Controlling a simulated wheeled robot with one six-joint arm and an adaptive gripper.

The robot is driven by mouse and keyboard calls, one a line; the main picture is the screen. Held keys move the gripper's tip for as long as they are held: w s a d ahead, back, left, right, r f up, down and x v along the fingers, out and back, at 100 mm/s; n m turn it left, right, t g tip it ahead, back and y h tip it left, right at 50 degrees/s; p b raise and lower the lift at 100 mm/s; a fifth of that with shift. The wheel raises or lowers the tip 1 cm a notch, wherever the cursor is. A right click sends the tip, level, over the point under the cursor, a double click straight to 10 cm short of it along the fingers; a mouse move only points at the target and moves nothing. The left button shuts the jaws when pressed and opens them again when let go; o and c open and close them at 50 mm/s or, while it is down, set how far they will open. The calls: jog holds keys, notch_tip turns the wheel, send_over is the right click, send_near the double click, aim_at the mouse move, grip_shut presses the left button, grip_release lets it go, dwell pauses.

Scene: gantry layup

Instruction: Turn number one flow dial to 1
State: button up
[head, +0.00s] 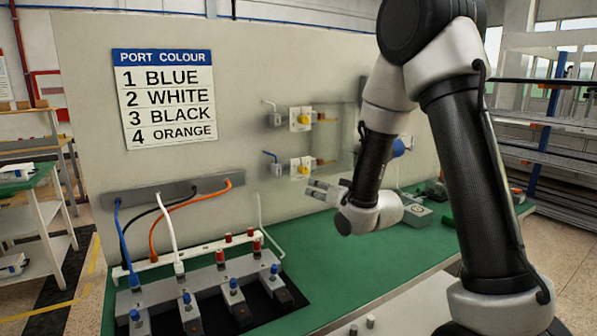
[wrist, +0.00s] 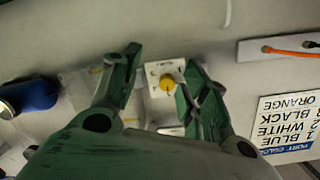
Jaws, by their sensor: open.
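Two yellow flow dials on white plates are on the grey panel, one above the other: the upper dial (head: 300,119) and the lower dial (head: 303,169). I cannot read their numbers or settings. My gripper (head: 319,190) is in front of the panel, just below and right of the lower dial in the head view. In the wrist view my gripper (wrist: 162,58) is open and empty. One yellow dial (wrist: 167,81) shows between its fingers, apart from them. That view is upside down, and another white plate (wrist: 172,130) is partly hidden below the dial.
Levers, one blue (head: 270,155), stick out left of the dials. A blue cylinder (wrist: 30,95) is beside the left finger in the wrist view. A port colour sign (head: 168,98) hangs left. Cables and a valve block (head: 205,285) stand on the green bench (head: 335,262).

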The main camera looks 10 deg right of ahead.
aim_at(306, 170)
jog(key=shift+m+t+y, duration=0.4)
jog(key=shift+t, duration=0.5)
jog(key=w+a+r, duration=0.1)
jog(key=w, duration=0.1)
jog(key=w+r, duration=0.1)
jog(key=w, duration=0.2)
jog(key=w+a+r, duration=0.1)
jog(key=w, duration=0.1)
jog(key=shift+w+a+r, duration=0.35)
jog(key=shift+r, duration=0.05)
grip_shut()
